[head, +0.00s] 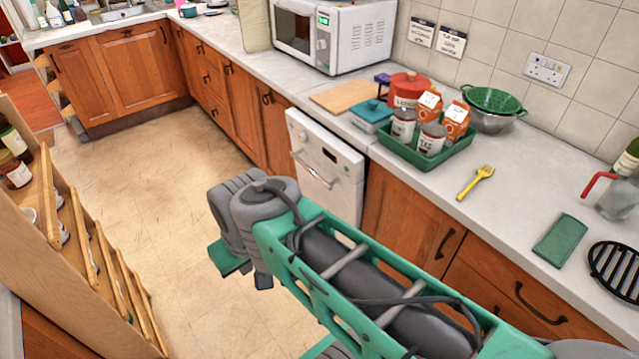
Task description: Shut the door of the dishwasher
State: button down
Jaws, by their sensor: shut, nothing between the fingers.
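The dishwasher (322,172) is the white appliance under the worktop, in the middle of the head view. Its white front carries a small dark display and a bar handle (313,172). The door is upright or nearly so; I cannot tell whether it is fully shut or slightly ajar. My green and grey arm reaches in from the lower right and passes in front of the lower part of the door, hiding it. The arm's grey joint is left of and nearer than the dishwasher. My gripper's fingers cannot be made out.
A green tray (416,158) with jars and cartons stands on the worktop, near a microwave (335,35) and a yellow fork (476,182). Wooden cabinets flank the dishwasher. A wooden shelf rack (75,270) stands at left. The floor (150,165) between is clear.

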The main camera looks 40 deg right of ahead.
aim_at(321, 162)
jog(key=u, duration=0.05)
jog(key=k, duration=0.85)
jog(key=z, duration=0.85)
jog(key=i, duration=1.7)
jog(key=u, duration=1.25)
jog(key=i, duration=0.5)
jog(key=u, duration=0.35)
